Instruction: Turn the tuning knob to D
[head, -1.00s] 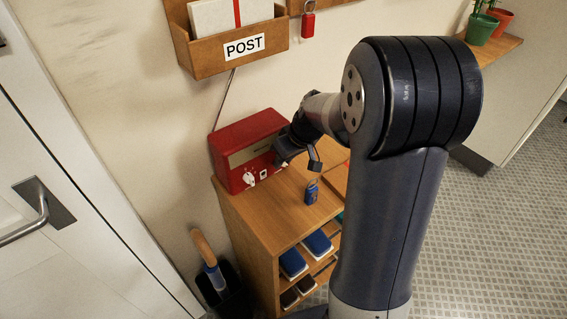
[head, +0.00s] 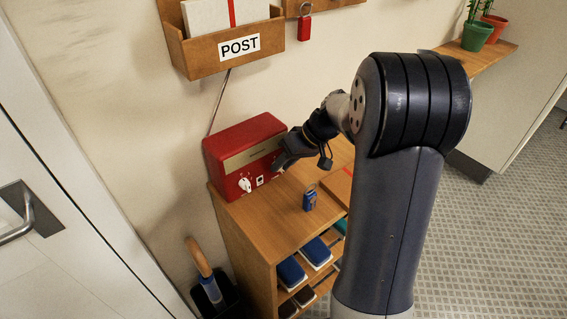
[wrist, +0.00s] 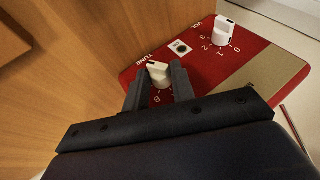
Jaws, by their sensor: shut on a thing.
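The red radio (head: 243,140) stands on the wooden cabinet against the wall. In the wrist view its front panel (wrist: 128,77) shows upside down. The white tuning knob (wrist: 158,72), beside the word TUNE, sits between the fingers of my gripper (wrist: 156,84). My gripper is shut on it. The letter B shows just below the knob; the other dial letters are hidden or too small to read. Which way the knob points I cannot tell. In the head view my gripper (head: 281,161) is at the right end of the radio front and hides the tuning knob.
The white volume knob (wrist: 223,32) and the ON button (wrist: 181,48) are beside the tuning knob. A small blue object (head: 310,200) stands on the cabinet top (head: 262,212). The POST box (head: 228,50) hangs above the radio.

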